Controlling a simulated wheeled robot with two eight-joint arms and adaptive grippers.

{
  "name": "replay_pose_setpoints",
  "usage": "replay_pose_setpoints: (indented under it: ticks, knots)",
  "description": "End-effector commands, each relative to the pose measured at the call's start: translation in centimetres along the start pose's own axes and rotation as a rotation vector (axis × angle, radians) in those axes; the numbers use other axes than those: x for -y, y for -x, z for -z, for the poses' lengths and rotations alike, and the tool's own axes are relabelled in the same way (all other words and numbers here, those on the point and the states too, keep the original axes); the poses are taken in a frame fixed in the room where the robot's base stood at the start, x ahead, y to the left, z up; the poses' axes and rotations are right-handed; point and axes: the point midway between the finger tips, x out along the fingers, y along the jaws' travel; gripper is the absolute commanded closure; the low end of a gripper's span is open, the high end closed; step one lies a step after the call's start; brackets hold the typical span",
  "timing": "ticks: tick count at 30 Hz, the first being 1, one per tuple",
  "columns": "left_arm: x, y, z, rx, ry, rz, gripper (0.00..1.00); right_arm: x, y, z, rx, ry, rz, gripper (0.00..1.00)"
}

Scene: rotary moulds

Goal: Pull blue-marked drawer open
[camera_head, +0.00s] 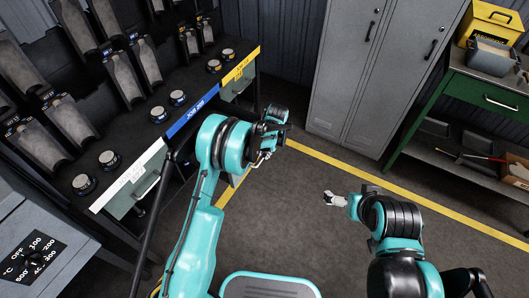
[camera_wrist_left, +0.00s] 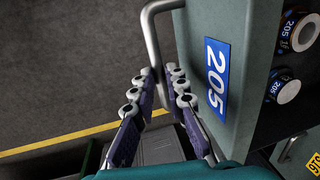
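The blue job strip (camera_head: 193,118) marks the middle of the bench front in the head view; the drawer under it is hidden behind my left arm. In the left wrist view the blue 205 label (camera_wrist_left: 216,77) is beside a grey bar handle (camera_wrist_left: 153,38). My left gripper (camera_head: 274,130) is low in front of the bench. In the wrist view its fingers (camera_wrist_left: 158,74) lie close on both sides of the handle and appear shut on it. My right gripper (camera_head: 332,198) hangs over bare floor, away from the bench; its opening is too small to judge.
The white-marked drawer (camera_head: 145,188) and yellow-marked drawer (camera_head: 238,84) flank the blue strip. Round pots (camera_head: 177,97) stand along the bench edge. Grey lockers (camera_head: 378,70) and a green workbench (camera_head: 485,95) are at the back and right. The floor between is clear.

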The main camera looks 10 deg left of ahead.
Motion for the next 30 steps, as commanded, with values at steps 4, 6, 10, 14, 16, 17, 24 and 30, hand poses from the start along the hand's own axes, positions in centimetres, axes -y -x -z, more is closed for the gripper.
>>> replay_pose_setpoints:
  ticks: [4,6,10,14,16,17,24,30]
  knots:
    - [0.0,0.0,0.0,0.000,0.000,0.000,0.68,0.0,0.0,0.0,0.000,0.000,0.000,0.00]
    - [0.0,0.0,0.0,0.000,0.000,0.000,0.68,0.0,0.0,0.0,0.000,0.000,0.000,0.00]
    - [0.0,0.0,0.0,0.000,0.000,0.000,0.68,0.0,0.0,0.0,0.000,0.000,0.000,0.00]
    - [0.0,0.9,0.0,0.000,-0.001,0.000,0.68,0.0,0.0,0.0,0.000,0.000,0.000,0.00]
    - [0.0,1.9,0.0,0.000,-0.001,0.000,0.68,0.0,0.0,0.0,0.000,0.000,0.000,0.00]
    - [0.0,2.5,0.0,0.000,-0.001,0.000,0.68,0.0,0.0,0.0,0.000,0.000,0.000,0.00]
    - [0.0,7.8,0.0,0.000,-0.001,0.000,0.68,0.0,0.0,0.0,0.000,0.000,0.000,0.00]
    - [0.0,10.9,0.0,0.000,-0.001,0.000,0.68,0.0,0.0,0.0,0.000,0.000,0.000,0.00]
